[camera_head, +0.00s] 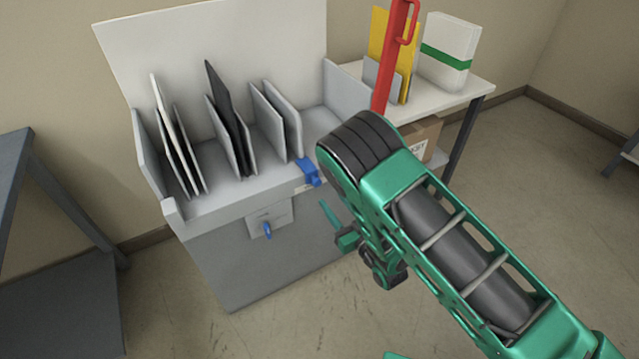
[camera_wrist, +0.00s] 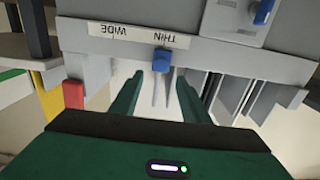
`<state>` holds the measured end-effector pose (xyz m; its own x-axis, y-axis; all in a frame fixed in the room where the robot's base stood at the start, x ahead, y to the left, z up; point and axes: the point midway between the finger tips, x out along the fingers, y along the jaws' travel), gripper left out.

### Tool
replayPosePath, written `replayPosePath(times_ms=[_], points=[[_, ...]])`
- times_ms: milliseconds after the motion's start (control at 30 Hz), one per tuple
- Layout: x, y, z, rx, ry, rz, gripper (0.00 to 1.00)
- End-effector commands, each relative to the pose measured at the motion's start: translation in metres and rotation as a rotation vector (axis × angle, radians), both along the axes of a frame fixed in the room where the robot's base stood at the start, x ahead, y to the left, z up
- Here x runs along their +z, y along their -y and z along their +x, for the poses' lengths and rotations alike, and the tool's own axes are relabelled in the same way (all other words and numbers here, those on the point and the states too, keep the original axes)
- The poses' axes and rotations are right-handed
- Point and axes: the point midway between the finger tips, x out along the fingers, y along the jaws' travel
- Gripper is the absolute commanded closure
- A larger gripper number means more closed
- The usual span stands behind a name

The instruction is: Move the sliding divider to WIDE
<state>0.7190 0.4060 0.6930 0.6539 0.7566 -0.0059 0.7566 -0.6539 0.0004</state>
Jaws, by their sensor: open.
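The sliding divider's blue tab (camera_head: 308,172) sits at the front top edge of the grey sorter bin (camera_head: 235,200). In the wrist view the blue tab (camera_wrist: 161,60) is at the THIN label (camera_wrist: 172,38), and the WIDE label (camera_wrist: 112,31) is to its left. My gripper (camera_head: 335,226) is in front of the bin, below and right of the tab. In the wrist view my gripper (camera_wrist: 159,76) is open and empty, its two fingertips pointing at the tab from either side. I cannot tell whether they reach around it.
A blue lever (camera_head: 267,231) on a small plate is on the bin's front. Upright panels (camera_head: 228,115) stand inside the bin. A red post (camera_head: 392,60) and a side table (camera_head: 460,92) with folders are at right. Floor in front is clear.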

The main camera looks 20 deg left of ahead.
Motion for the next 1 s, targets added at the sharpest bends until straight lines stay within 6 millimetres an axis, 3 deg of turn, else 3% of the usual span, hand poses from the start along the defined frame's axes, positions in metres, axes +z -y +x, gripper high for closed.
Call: replayPosePath(times_ms=[167,633,1000], points=[[0.0,-0.011,0.006,0.006,0.005,0.007,0.58],[0.0,-0.069,0.056,0.005,0.003,0.008,0.58],[-0.001,-0.083,0.067,0.006,0.002,0.005,0.58]])
